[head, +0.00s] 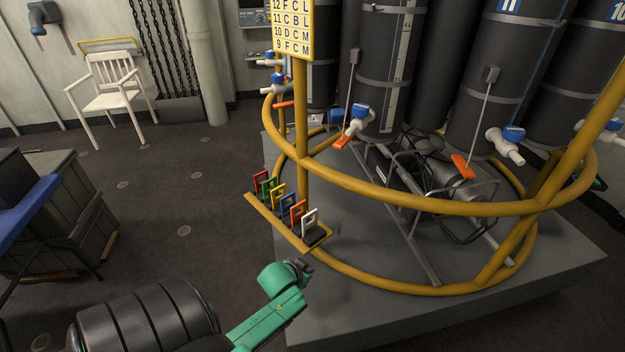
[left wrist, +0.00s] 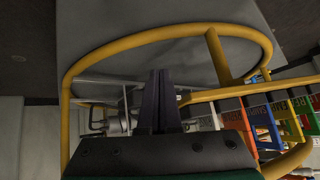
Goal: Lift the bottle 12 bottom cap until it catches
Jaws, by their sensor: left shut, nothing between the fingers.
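Tall dark grey bottles stand inside a round yellow rail. One bottle (head: 508,55) carries a partly cut "11" label, and another (head: 608,70) at the right carries "10". The bottle (head: 383,80) left of 11 shows no readable number, so I cannot confirm that it is bottle 12. A white valve with a blue part (head: 357,123) is low on it, beside an orange lever (head: 342,142). I cannot tell which part is the bottom cap. My left gripper (head: 304,266) is shut and empty, in front of the rail and below the tag bar. Its closed fingers (left wrist: 160,100) fill the middle of the left wrist view.
The yellow rail (head: 400,201) lies between my gripper and the bottles. A bar (head: 262,217) holds several coloured tags. A sign (head: 292,30) reads "12 F C L" on top. A white chair (head: 110,82) and dark crates (head: 58,205) stand left, with free floor between.

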